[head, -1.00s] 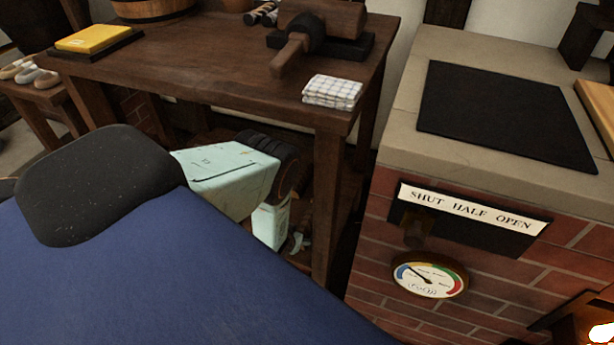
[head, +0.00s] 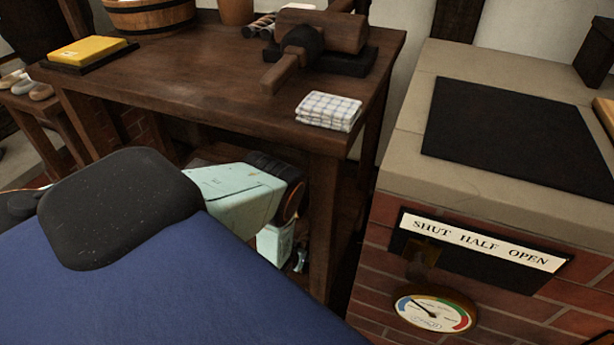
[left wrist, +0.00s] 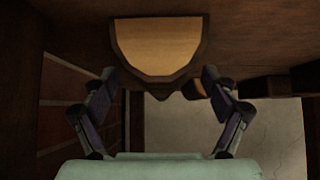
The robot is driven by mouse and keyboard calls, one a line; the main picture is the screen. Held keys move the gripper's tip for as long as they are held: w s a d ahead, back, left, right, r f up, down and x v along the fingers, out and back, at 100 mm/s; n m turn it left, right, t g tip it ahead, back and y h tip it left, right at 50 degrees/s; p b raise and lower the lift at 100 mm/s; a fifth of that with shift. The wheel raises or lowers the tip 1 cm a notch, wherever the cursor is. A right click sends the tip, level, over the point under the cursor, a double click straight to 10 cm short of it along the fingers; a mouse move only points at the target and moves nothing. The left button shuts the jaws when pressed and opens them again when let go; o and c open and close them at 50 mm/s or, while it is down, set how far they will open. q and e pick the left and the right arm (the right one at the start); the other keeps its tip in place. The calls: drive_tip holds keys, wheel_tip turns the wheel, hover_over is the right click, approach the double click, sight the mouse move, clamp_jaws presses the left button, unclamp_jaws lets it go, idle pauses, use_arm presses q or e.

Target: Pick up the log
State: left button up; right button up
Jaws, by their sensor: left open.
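In the left wrist view, a log (left wrist: 158,48) shows its pale, half-round cut end, edged with dark bark, at the top centre under dark wood. My left gripper (left wrist: 160,82) is open, with one finger on each side of the log's lower edge. I cannot tell whether the fingers touch it; nothing is seen gripped. In the head view my left arm reaches under the wooden workbench (head: 190,85), and only a bit of the left gripper (head: 301,260) shows beside the front leg. The log is hidden there. My right gripper is not in view.
The bench's front leg (head: 325,225) stands close to my left arm. A brick stove (head: 365,265) with a dark top plate (head: 515,130) and a gauge (head: 433,311) is at the right. A mallet (head: 320,35), folded cloth (head: 329,110) and yellow block (head: 88,52) lie on the bench.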

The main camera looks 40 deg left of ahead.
use_arm(q)
drive_tip(key=shift+w+a+f, duration=0.1)
drive_tip(key=shift+w+f, duration=0.1)
drive_tip(key=shift+f, duration=0.1)
drive_tip(key=shift+r, duration=0.3)
drive_tip(key=shift+c, duration=0.3)
drive_tip(key=shift+f, duration=0.25)
drive_tip(key=c, duration=0.4)
drive_tip(key=shift+r, duration=0.1)
drive_tip(key=c, duration=1)
